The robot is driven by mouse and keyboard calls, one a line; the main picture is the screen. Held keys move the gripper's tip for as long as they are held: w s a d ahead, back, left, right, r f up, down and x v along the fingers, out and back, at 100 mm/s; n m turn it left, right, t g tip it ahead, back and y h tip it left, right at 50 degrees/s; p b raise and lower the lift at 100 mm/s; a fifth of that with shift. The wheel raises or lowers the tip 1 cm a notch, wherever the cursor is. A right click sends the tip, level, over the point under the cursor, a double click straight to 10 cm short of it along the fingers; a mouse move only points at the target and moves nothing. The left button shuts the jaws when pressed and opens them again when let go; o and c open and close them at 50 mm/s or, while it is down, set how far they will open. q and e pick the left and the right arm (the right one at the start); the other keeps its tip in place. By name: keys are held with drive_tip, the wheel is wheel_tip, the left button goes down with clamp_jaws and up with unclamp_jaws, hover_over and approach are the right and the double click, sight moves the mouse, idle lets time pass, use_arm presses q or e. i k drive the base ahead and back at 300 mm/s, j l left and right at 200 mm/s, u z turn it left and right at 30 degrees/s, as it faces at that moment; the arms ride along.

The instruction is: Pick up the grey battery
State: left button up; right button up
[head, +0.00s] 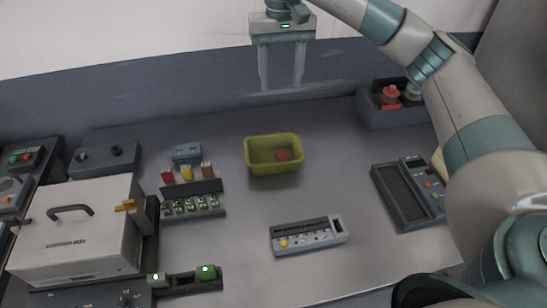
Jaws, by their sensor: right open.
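I cannot single out a grey battery with certainty. A small grey-blue block (187,152) lies behind the rack of coloured pieces. A grey tray-like unit (306,236) with a dark slot, a yellow knob and several small pale pieces lies at the front middle of the table. My right gripper (281,86) hangs at the top middle, above the table's back edge, fingers pointing down and apart. It is open and empty, well clear of these things. My left gripper is out of view.
A yellow-green bin (259,163) with a red piece (283,155) inside stands mid-table. A white box with a handle (75,238) is at left. A dark-screened device (402,196) and a red-button box (376,115) are at right. The table (340,175) right of the bin is clear.

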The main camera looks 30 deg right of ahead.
sight(161, 279)
drive_tip(key=k, duration=2)
